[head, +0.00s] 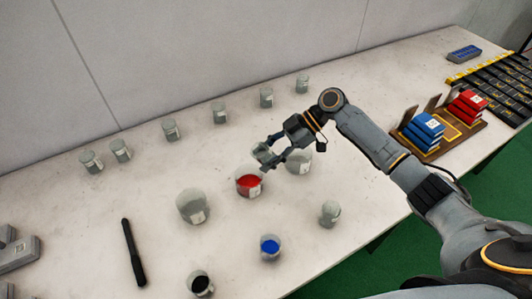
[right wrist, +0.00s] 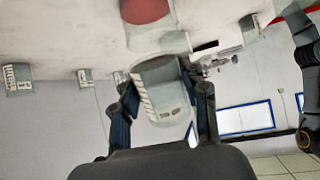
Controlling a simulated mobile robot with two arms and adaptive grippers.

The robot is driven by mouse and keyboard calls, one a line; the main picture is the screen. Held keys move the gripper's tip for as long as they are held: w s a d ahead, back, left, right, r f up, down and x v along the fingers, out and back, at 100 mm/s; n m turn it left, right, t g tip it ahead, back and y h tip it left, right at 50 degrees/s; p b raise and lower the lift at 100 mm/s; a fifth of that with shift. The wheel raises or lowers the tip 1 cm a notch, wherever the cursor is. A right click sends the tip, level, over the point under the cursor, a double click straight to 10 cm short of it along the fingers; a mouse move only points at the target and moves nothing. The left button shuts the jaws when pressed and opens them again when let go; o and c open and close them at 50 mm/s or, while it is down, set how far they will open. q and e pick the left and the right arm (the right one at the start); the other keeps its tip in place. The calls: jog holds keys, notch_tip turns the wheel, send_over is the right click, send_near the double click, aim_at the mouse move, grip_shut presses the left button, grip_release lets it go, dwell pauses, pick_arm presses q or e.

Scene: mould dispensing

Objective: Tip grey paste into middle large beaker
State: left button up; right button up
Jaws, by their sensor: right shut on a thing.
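My right gripper (head: 274,155) is shut on a small glass beaker (head: 262,153), held tilted above the table at the far side of the middle large beaker (head: 249,184). The held beaker also shows between the fingers in the right wrist view (right wrist: 161,92); its contents look greyish, and I cannot tell whether any paste is flowing. The middle large beaker holds red material, also seen in the right wrist view (right wrist: 146,12). The large beakers to its left (head: 192,207) and right (head: 299,161) look clear or pale. My left gripper is not in view.
Several small beakers, such as one at the back (head: 171,130), line the wall side. In front stand a black-filled beaker (head: 200,285), a blue-filled beaker (head: 270,247) and a pale beaker (head: 329,213). A black stick (head: 133,252) lies at left. A rack of boxes (head: 425,133) stands right.

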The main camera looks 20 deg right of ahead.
jog(key=shift+h+p, duration=1.3)
jog(key=shift+p, duration=0.7)
jog(key=shift+f+h+p, duration=0.25)
jog(key=shift+h+p, duration=1.25)
jog(key=shift+p, duration=0.25)
jog(key=shift+a+f+h+p, duration=0.1)
jog(key=shift+a+h+p, duration=0.15)
jog(key=shift+h+p, duration=0.6)
jog(key=shift+a+f+h+p, duration=0.1)
jog(key=shift+h+p, duration=0.5)
jog(key=shift+h, duration=0.25)
jog(key=shift+a+f+h+p, duration=0.1)
jog(key=shift+h+p, duration=0.45)
jog(key=shift+h, duration=0.25)
jog(key=shift+a+r+h+p, duration=0.15)
jog(key=shift+r+h+p, duration=0.1)
jog(key=shift+h+p, duration=0.3)
jog(key=shift+a+r+h+p, duration=0.2)
jog(key=shift+h+p, duration=0.1)
jog(key=shift+h, duration=0.35)
jog(key=shift+a+r+h, duration=0.25)
jog(key=shift+h, duration=0.85)
